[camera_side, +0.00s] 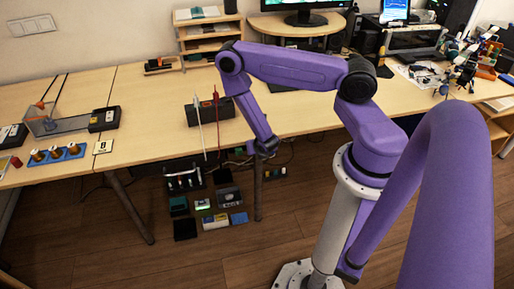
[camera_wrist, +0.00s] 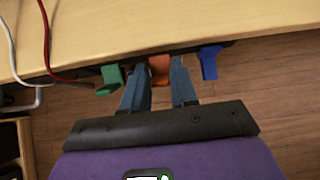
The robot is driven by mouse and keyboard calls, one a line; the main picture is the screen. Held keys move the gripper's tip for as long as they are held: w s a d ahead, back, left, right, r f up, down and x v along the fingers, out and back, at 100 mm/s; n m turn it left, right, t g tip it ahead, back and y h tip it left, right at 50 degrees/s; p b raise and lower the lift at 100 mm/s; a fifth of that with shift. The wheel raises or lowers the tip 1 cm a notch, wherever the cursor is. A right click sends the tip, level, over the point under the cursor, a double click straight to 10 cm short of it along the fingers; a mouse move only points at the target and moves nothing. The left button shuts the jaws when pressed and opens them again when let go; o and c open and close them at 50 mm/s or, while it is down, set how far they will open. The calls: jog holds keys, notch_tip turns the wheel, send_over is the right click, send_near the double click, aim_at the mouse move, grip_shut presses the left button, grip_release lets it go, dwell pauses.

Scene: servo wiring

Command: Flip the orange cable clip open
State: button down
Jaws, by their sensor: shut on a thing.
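The orange cable clip (camera_wrist: 159,66) sits under the table's front edge in the wrist view, between the two fingers of my gripper (camera_wrist: 159,76). The fingers are shut on it, one on each side; its lower part is partly hidden. A green clip (camera_wrist: 110,78) is just left of the left finger, and a blue clip (camera_wrist: 209,62) is to the right, apart from the fingers. In the side view my gripper (camera_side: 264,148) is low at the table's front edge, and the clips are too small or hidden to make out.
The table edge (camera_wrist: 240,30) runs just above the clips. A red cable (camera_wrist: 48,50) and a white cable (camera_wrist: 14,50) hang over it at the left. Under the table, several boxes (camera_side: 215,222) stand on the floor by a table leg (camera_side: 258,190).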

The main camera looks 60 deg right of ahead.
jog(key=c, duration=1)
grip_release()
jog(key=v, duration=1.7)
jog(key=shift+s+a+r, duration=0.15)
